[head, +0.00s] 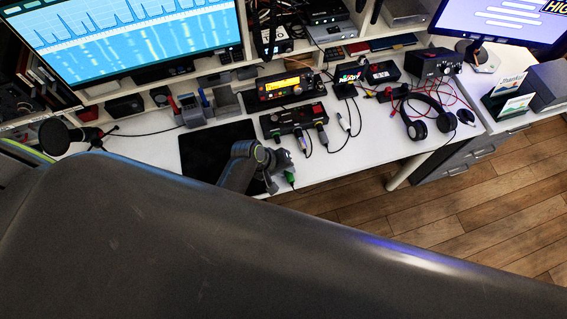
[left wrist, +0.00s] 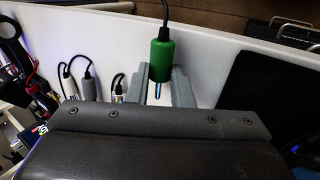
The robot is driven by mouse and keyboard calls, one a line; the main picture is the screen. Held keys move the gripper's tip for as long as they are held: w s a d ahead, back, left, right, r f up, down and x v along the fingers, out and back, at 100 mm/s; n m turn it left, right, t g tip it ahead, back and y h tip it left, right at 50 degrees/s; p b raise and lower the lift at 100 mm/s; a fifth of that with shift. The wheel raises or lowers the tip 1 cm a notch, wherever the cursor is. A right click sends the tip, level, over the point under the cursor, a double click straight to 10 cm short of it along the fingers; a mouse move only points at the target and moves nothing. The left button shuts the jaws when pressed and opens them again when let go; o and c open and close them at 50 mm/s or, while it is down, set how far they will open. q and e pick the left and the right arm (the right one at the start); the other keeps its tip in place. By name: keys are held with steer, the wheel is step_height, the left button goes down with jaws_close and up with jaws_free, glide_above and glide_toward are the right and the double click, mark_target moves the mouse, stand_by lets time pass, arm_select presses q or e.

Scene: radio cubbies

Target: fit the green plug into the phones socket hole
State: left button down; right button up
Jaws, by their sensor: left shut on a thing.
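My left gripper (head: 281,170) is above the front part of the white desk, near its front edge. It is shut on the green plug (head: 289,177). In the left wrist view the green plug (left wrist: 161,62) sits between the fingers (left wrist: 162,88), with its metal tip extending toward the palm side and a black cable rising from its other end. The phones socket hole cannot be made out. My right gripper is not in view.
Several plugs on black cables (left wrist: 88,82) lie left of the green plug in the left wrist view. A black mat (head: 205,150) is left of the gripper. A radio with an orange display (head: 285,88) stands behind the panel unit. Headphones (head: 430,115) lie at right.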

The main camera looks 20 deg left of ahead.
arm_select(q)
steer(key=shift+d, duration=0.1)
stand_by(0.3)
steer(key=shift+w+a+f, duration=0.1)
steer(key=shift+w+a, duration=1)
steer(key=shift+w, duration=0.3)
steer(key=shift+w+a+b, duration=0.4)
steer(key=shift+w+a, duration=0.25)
steer(key=shift+w, duration=0.35)
steer(key=shift+p, duration=0.75)
steer(key=shift+w+a+b, duration=0.35)
steer(key=shift+w+a, duration=0.2)
steer(key=shift+w, duration=0.25)
steer(key=shift+w+a+b, duration=0.3)
steer(key=shift+w+a, duration=0.25)
steer(key=shift+w, duration=0.25)
stand_by(0.4)
